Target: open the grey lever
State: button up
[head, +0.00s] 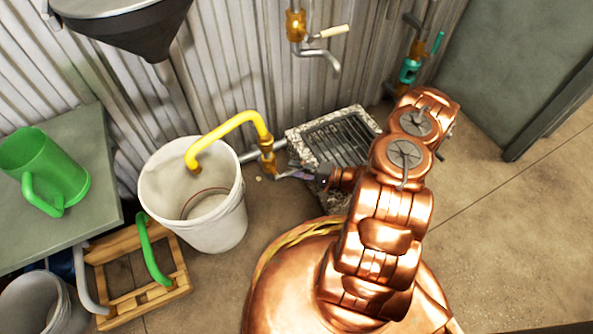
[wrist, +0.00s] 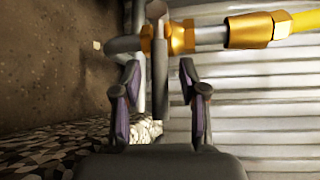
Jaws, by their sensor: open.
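The grey lever (wrist: 159,60) shows in the wrist view as a bar sticking out from a brass valve (wrist: 180,37) towards me. The same brass valve (head: 267,155) is in the head view, low by the corrugated wall, on the yellow pipe. My gripper (wrist: 158,82) is open, with one finger on each side of the lever. Gaps show between the lever and both fingers. In the head view my gripper (head: 312,178) is just right of the valve, small and partly hidden by my arm; the lever is hard to make out there.
The yellow pipe (head: 228,127) bends over into a white bucket (head: 218,225) on the left. A drain grate (head: 340,138) lies behind my gripper. A tap with a cream handle (head: 334,32) and a teal valve (head: 409,70) are on the wall. Floor at right is clear.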

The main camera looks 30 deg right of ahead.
dwell(0.3)
grip_shut()
jog(key=shift+a, duration=0.1)
dwell(0.5)
